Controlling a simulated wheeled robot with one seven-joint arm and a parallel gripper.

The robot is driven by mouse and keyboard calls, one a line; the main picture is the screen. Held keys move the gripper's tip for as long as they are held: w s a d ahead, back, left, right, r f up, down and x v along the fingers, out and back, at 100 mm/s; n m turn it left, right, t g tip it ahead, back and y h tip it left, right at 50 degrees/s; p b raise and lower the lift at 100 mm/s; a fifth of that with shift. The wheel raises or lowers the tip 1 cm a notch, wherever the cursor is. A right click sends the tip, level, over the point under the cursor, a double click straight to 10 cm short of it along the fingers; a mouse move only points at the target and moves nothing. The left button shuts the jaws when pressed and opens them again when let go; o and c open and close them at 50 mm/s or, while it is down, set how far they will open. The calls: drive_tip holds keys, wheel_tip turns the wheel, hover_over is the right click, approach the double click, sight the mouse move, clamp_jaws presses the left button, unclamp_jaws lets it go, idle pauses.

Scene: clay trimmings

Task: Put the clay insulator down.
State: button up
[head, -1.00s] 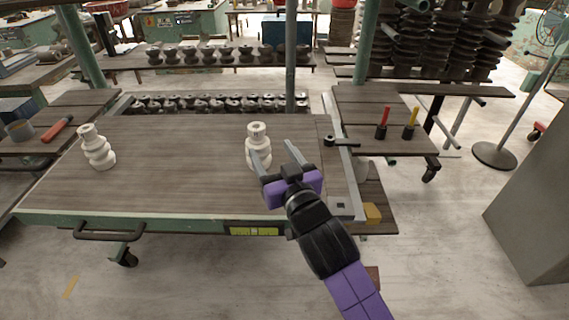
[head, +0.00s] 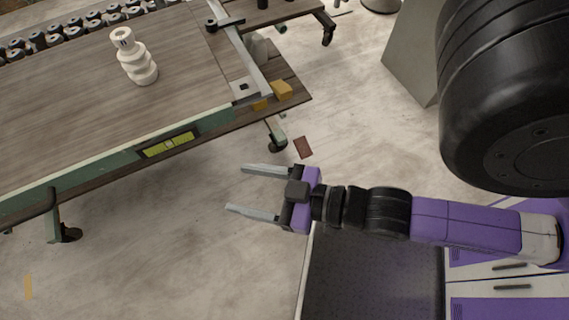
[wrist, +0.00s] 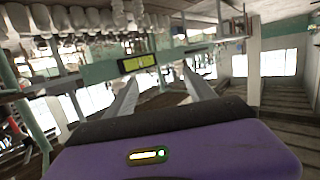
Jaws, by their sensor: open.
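A white ribbed clay insulator (head: 137,62) stands upright on the wooden top of the trolley table (head: 75,100), towards its right side in the head view. My gripper (head: 240,190) is off the table, in front of its front edge and over the open floor. Its two grey fingers are spread apart with nothing between them. In the wrist view the open fingers (wrist: 165,95) also show empty. The insulator stands well apart from my gripper.
A green-yellow level (head: 168,145) sits on the table's front edge. A metal bar with a dark clamp (head: 222,23) runs along the table's right side, near yellow blocks (head: 281,89). A reddish-brown piece (head: 303,147) lies on the floor. Dark insulators (head: 60,30) line the back.

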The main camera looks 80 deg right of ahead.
drive_tip(key=s+a+r+y, duration=0.1)
drive_tip(key=s, duration=0.6)
drive_tip(key=shift+a+n+g, duration=0.25)
drive_tip(key=shift+n+g, duration=0.05)
drive_tip(key=shift+g, duration=0.1)
idle(2.0)
